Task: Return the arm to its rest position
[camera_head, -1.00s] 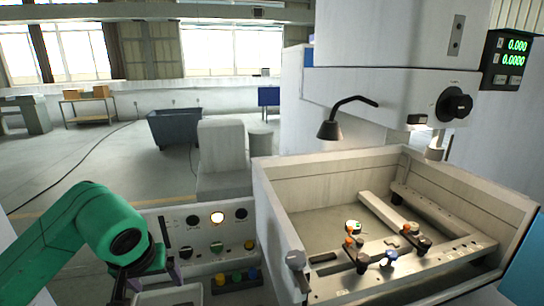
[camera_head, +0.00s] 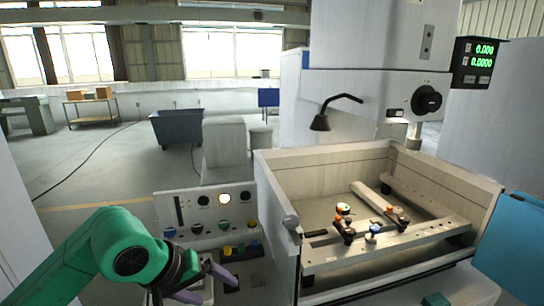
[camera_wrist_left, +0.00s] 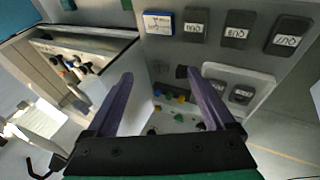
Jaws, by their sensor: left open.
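My green left arm comes in from the lower left in the head view. Its left gripper (camera_head: 206,284) has purple fingers and hangs beside the control panel, left of the machine tank. In the left wrist view the two purple fingers (camera_wrist_left: 165,104) stand wide apart, with nothing between them. The right gripper is not in view; a small green part shows at the bottom right edge of the head view.
The control panel (camera_head: 181,213) has knobs and a lit lamp. The open machine tank (camera_head: 330,166) holds clamps on a rail. Labelled dark blocks (camera_wrist_left: 236,30) show in the wrist view.

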